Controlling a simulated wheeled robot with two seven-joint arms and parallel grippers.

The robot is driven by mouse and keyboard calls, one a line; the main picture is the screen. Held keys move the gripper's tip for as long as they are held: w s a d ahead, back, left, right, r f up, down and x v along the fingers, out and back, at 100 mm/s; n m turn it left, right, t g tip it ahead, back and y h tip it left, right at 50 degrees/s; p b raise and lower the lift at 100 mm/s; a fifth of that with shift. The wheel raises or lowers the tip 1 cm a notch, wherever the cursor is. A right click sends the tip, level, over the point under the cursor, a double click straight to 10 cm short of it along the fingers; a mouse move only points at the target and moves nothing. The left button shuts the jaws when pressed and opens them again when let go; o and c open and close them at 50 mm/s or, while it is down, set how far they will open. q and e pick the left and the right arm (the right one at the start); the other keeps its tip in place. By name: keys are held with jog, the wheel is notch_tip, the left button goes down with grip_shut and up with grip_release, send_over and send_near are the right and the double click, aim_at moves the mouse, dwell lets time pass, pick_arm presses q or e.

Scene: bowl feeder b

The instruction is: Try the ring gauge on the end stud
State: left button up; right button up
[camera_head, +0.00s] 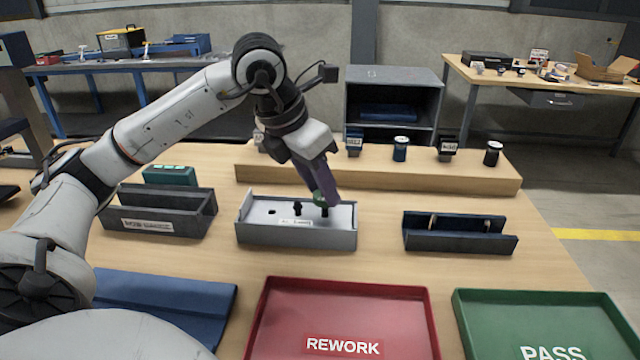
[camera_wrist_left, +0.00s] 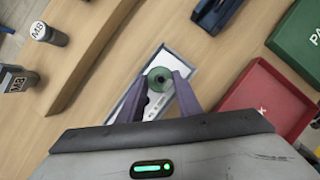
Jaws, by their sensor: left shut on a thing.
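My left gripper (camera_head: 326,198) is shut on a small green ring gauge (camera_head: 318,198), which shows between the purple fingertips in the left wrist view (camera_wrist_left: 158,78). It is over the right part of a light grey tray-like fixture (camera_head: 262,234). Two dark studs stand in the fixture: a middle stud (camera_head: 297,208) and an end stud (camera_head: 324,212) directly below the ring. I cannot tell whether the ring touches or surrounds the end stud's top. The fingers partly hide the ring. My right gripper is not in view.
A wooden ledge (camera_head: 450,180) with gauges stands behind the fixture. A dark grey trough (camera_head: 165,224) is left, a dark blue cradle (camera_head: 460,242) right. A red REWORK tray (camera_head: 345,300) and green PASS tray (camera_head: 560,310) lie in front. Bare tabletop separates them.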

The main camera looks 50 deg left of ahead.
aim_at(319, 197)
pick_arm(q)
jog(key=shift+f+b, duration=1.3)
jog(key=shift+f, duration=0.2)
dwell(1.0)
jog(key=shift+r, duration=0.15)
dwell(1.1)
jog(key=shift+r+p, duration=2.8)
jog(key=shift+r, duration=0.1)
jog(key=shift+f, duration=0.1)
